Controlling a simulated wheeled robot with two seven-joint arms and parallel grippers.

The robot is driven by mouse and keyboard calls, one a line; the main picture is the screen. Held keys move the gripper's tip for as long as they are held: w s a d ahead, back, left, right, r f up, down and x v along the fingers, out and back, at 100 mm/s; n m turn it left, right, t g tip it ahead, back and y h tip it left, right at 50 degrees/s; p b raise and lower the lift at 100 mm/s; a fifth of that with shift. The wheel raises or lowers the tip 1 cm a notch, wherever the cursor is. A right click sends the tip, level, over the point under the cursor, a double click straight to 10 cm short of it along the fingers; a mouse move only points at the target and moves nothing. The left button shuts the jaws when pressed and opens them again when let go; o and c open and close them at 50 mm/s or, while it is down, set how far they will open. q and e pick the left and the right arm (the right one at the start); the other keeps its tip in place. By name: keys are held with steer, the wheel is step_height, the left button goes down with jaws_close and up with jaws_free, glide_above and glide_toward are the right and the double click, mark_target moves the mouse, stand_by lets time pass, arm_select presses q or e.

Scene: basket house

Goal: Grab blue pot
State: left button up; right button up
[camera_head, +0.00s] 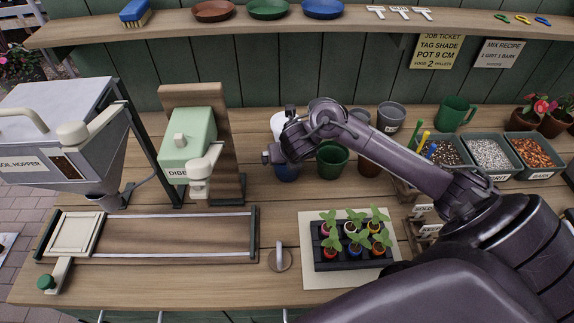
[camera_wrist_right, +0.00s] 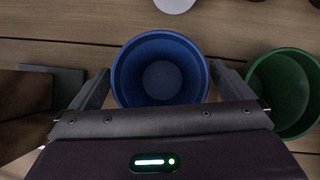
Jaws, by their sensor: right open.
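The blue pot (camera_wrist_right: 160,68) stands on the wooden bench, open end up, in the right wrist view. My right gripper (camera_wrist_right: 160,78) is open, with one finger on each side of the pot's rim; I cannot tell whether either finger touches it. In the head view the blue pot (camera_head: 287,174) is mostly hidden behind my right gripper (camera_head: 272,157) and wrist, with only its lower part showing. My left gripper is not in view.
A green pot (camera_wrist_right: 288,95) stands just right of the blue one, close to the right finger. In the head view, a seedling tray (camera_head: 325,262) lies in front and the dibber press (camera_head: 187,150) stands left. Grey pots (camera_head: 391,115) stand behind.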

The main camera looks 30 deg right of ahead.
steer(key=shift+x, duration=1.2)
steer(key=c, duration=0.9)
steer(key=shift+r, duration=0.15)
